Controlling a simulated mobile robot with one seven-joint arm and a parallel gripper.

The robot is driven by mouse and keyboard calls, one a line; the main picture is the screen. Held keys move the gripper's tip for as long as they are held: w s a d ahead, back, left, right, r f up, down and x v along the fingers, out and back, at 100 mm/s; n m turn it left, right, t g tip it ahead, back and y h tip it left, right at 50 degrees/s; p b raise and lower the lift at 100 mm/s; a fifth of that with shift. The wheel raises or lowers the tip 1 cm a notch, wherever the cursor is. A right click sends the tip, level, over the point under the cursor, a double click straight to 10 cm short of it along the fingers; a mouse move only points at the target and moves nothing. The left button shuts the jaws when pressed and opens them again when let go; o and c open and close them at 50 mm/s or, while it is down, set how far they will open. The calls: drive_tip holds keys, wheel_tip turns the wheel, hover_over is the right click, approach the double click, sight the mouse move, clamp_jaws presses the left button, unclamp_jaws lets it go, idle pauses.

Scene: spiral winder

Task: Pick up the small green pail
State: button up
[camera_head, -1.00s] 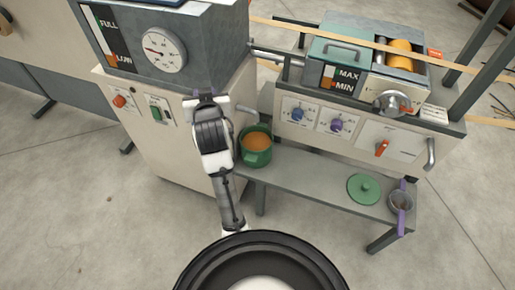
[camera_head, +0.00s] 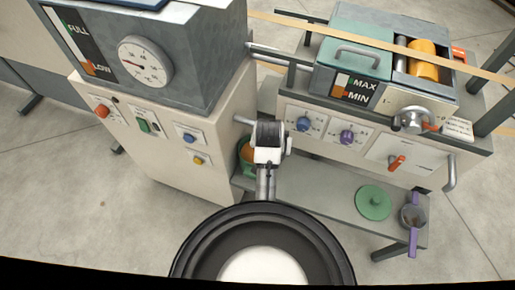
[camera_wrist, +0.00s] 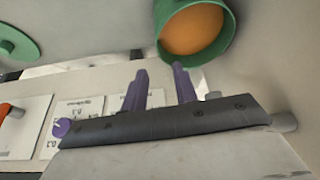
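The small green pail (camera_wrist: 226,42) has orange contents and shows at the top right of the wrist view. In the head view, the pail (camera_head: 245,170) stands on the grey bench at its left end, mostly hidden behind my arm. My gripper (camera_wrist: 159,80) shows two dark purple fingers spread apart with nothing between them. In the wrist view the fingertips point toward the pail, with the right finger's tip close to its rim. I cannot tell whether they touch. The fingers are hidden in the head view.
A machine with knobs (camera_head: 347,137) stands behind the bench. A cabinet with a gauge (camera_head: 145,62) stands close on the left.

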drive_tip(key=x, duration=1.3)
drive_tip(key=shift+s+a+f, duration=0.1)
drive_tip(key=shift+s+f, duration=0.1)
drive_tip(key=shift+f, duration=0.05)
drive_tip(key=shift+c, duration=0.4)
clamp_jaws()
idle(0.4)
drive_tip(key=shift+r, duration=0.15)
